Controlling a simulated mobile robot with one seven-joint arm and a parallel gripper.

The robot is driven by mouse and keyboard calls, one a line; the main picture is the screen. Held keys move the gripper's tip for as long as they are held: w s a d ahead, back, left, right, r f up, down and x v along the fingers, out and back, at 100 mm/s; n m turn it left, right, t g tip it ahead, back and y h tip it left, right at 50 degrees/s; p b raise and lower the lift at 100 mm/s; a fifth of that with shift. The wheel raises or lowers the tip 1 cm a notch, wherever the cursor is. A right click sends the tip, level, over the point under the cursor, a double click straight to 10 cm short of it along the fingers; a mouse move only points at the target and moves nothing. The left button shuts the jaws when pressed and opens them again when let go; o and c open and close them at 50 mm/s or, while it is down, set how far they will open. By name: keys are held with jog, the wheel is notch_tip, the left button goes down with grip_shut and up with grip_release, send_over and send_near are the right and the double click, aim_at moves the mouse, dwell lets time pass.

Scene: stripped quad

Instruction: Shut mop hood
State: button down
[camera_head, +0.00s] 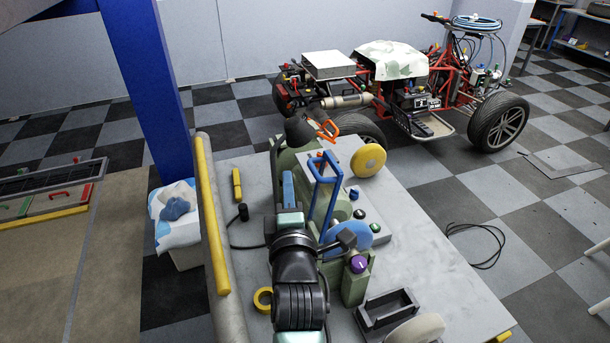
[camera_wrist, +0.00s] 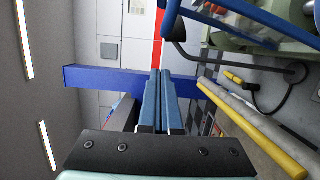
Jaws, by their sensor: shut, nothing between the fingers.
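The mop hood appears to be the blue frame (camera_head: 325,190) standing raised on the green polishing machine (camera_head: 287,157) on the bench. A blue frame with a clear pane also shows at the upper right of the wrist view (camera_wrist: 250,14). A yellow mop wheel (camera_head: 368,160) is at the machine's far right, and a blue disc (camera_head: 346,236) is nearer. My gripper's blue fingers (camera_head: 288,188) are shut and empty, just left of the blue frame in the head view. The fingers also show together in the wrist view (camera_wrist: 164,100). My arm hides part of the machine.
The bench (camera_head: 435,235) is clear at its right. A yellow rail (camera_head: 211,215) and a blue column (camera_head: 145,80) are at the left.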

jog(key=shift+w+d, duration=0.25)
jog(key=shift+d, duration=0.5)
jog(key=shift+w+d, duration=0.2)
jog(key=shift+d, duration=0.55)
jog(key=shift+d, duration=0.15)
